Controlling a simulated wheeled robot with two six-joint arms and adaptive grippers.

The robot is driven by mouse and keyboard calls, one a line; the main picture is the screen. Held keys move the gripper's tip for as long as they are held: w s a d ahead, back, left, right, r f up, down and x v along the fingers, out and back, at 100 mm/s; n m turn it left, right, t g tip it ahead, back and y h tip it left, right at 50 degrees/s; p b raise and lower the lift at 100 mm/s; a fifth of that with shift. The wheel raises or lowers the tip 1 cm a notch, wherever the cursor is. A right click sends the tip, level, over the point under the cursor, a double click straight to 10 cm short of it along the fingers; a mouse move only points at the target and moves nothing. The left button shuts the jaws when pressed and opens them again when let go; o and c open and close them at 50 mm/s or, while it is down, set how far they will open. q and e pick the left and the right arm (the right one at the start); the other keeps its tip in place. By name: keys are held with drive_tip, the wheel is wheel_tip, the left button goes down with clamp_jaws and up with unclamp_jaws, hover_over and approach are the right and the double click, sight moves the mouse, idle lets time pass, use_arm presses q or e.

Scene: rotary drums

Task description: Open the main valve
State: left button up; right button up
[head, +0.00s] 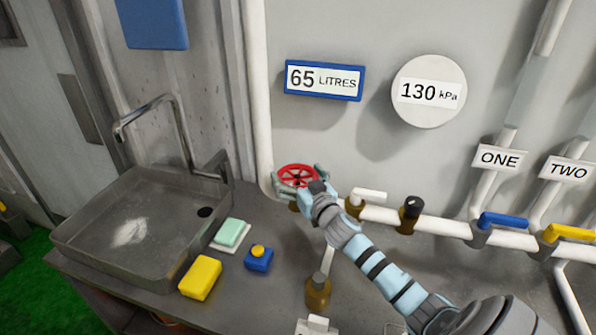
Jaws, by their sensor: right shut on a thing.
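The main valve appears to be the red handwheel (297,175) on the white pipe by the wall, in the middle of the head view. My right gripper (297,184) reaches it from the lower right, with its fingers around the wheel and shut on it. The fingers and wrist hide part of the wheel's lower right side and its stem. My left gripper is not in the head view.
A white-handled valve (369,196), a blue lever (503,220) and a yellow lever (568,233) sit along the pipe. Gauges read 65 litres (324,80) and 130 kPa (429,92).

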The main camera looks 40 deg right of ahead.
drive_tip(key=shift+n+y, duration=0.3)
drive_tip(key=shift+y, duration=0.2)
drive_tip(key=o, duration=0.8)
drive_tip(key=shift+s, duration=0.1)
drive_tip(key=s+a, duration=0.2)
drive_tip(key=s, duration=0.9)
drive_tip(key=shift+s, duration=0.3)
drive_tip(key=shift+d, duration=0.15)
